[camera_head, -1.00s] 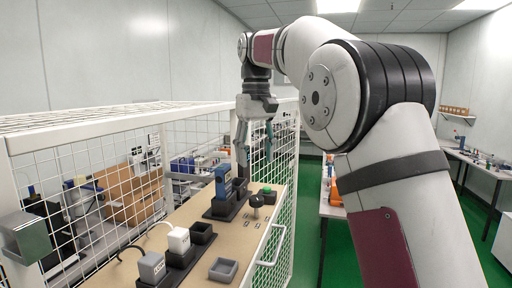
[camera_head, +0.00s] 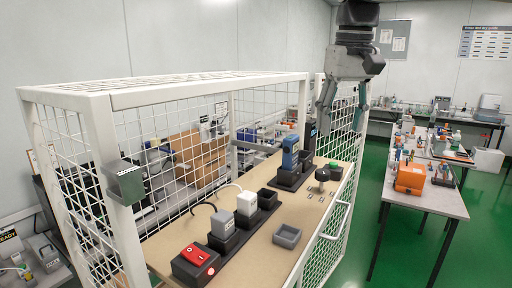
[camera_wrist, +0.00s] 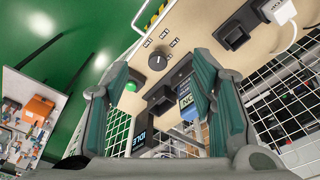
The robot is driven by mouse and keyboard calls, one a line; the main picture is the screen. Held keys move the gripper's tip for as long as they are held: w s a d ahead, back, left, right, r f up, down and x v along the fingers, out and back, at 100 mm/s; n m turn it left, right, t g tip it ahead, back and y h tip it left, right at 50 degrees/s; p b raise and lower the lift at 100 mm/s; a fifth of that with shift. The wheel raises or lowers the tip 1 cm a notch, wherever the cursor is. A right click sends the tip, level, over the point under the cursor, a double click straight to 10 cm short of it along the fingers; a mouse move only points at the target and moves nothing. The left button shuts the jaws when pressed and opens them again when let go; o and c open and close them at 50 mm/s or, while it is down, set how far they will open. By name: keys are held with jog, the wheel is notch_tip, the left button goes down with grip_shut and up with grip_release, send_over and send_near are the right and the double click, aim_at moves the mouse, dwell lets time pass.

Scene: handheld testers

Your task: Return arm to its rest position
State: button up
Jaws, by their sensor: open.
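My gripper (camera_head: 342,104) hangs in the upper right of the head view, fingers pointing down, above the far right end of the caged bench. It is open, with nothing between its fingers. In the wrist view the two green-padded fingers of my gripper (camera_wrist: 158,110) stand wide apart. Between them show a blue handheld tester (camera_wrist: 186,92), a green button (camera_wrist: 131,86) and a dark knob (camera_wrist: 157,62) on the panel. The blue tester also stands upright in its dark holder in the head view (camera_head: 290,152).
A white mesh cage (camera_head: 180,92) surrounds the beige bench top (camera_head: 262,248). A grey block (camera_head: 222,224), a white block (camera_head: 246,202), a red switch box (camera_head: 195,257) and an empty grey tray (camera_head: 287,236) stand there. Side tables (camera_head: 452,206) stand right, with green floor between.

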jog(key=s+f+t, duration=0.1)
jog(key=s+f, duration=0.4)
jog(key=s, duration=0.3)
jog(key=s+f+t, duration=0.1)
jog(key=s+f, duration=0.4)
jog(key=s, duration=0.3)
jog(key=s+f+m+t, duration=0.1)
jog(key=s+f+t, duration=0.1)
jog(key=s+f, duration=0.3)
jog(key=s, duration=0.3)
jog(key=shift+s, duration=0.15)
jog(key=shift+c, duration=0.2)
